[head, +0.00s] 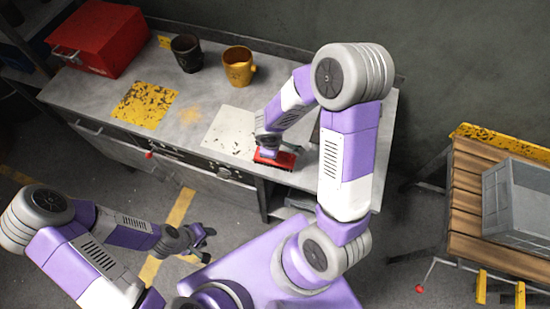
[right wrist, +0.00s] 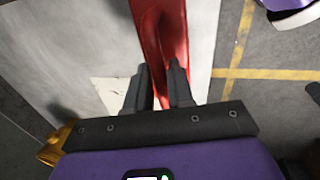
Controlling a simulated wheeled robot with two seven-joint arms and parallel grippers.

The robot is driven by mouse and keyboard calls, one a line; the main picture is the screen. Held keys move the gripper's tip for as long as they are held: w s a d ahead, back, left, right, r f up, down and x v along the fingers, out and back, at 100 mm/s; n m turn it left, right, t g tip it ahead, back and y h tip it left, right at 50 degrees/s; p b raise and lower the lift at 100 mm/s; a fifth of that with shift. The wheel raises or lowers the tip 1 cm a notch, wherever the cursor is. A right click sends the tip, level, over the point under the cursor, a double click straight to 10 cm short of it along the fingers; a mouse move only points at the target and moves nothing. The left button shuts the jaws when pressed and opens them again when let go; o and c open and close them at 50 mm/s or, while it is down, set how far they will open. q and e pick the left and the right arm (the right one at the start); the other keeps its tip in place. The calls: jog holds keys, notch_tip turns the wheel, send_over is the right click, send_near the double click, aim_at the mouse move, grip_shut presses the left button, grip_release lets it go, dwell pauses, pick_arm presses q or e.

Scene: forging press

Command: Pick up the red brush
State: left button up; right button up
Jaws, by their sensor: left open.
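The red brush (head: 274,160) lies near the front edge of the grey workbench, beside a pale worn patch. My right gripper (head: 268,149) is right over it, coming down from above. In the right wrist view the red brush (right wrist: 166,40) runs away from me under and between the two dark fingers of the gripper (right wrist: 160,72). The fingers stand apart with red showing between them; whether they press on the brush cannot be seen. My left gripper (head: 208,243) is open and empty, over the floor in front of the bench.
A yellow mug (head: 238,66), a dark cup (head: 186,53) and a red toolbox (head: 100,38) stand at the back of the workbench (head: 197,100). A yellow worn patch (head: 145,104) marks its left part. A grey crate (head: 517,200) sits on a wooden table (head: 464,190) at right.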

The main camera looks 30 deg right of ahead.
jog(key=shift+f, duration=0.3)
grip_shut()
jog(key=shift+r, duration=0.1)
notch_tip(320, 180, up, 10)
jog(key=p, duration=0.3)
